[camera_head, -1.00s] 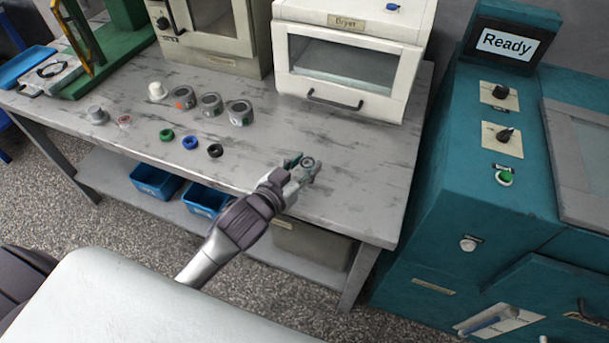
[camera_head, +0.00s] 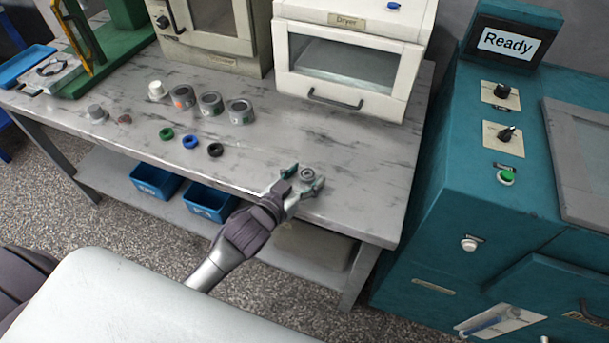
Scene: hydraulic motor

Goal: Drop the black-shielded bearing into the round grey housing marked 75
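The black-shielded bearing (camera_head: 215,150) lies on the bench at the right end of a row of small rings. Three round grey housings stand behind it: one with an orange mark (camera_head: 183,97), a middle one (camera_head: 211,103) and a right one (camera_head: 240,112). Their numbers are too small to read, so I cannot tell which is 75. My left gripper (camera_head: 305,178) is over the bench's front part, its fingers spread. A small grey ring-shaped part (camera_head: 307,173) sits between the fingertips, with gaps visible beside it. My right gripper is not in view.
A green ring (camera_head: 166,134) and a blue ring (camera_head: 190,142) lie left of the black one. A white cap (camera_head: 157,91) and a grey part (camera_head: 97,114) stand farther left. The dryer (camera_head: 346,75) stands behind. The bench's right part is clear.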

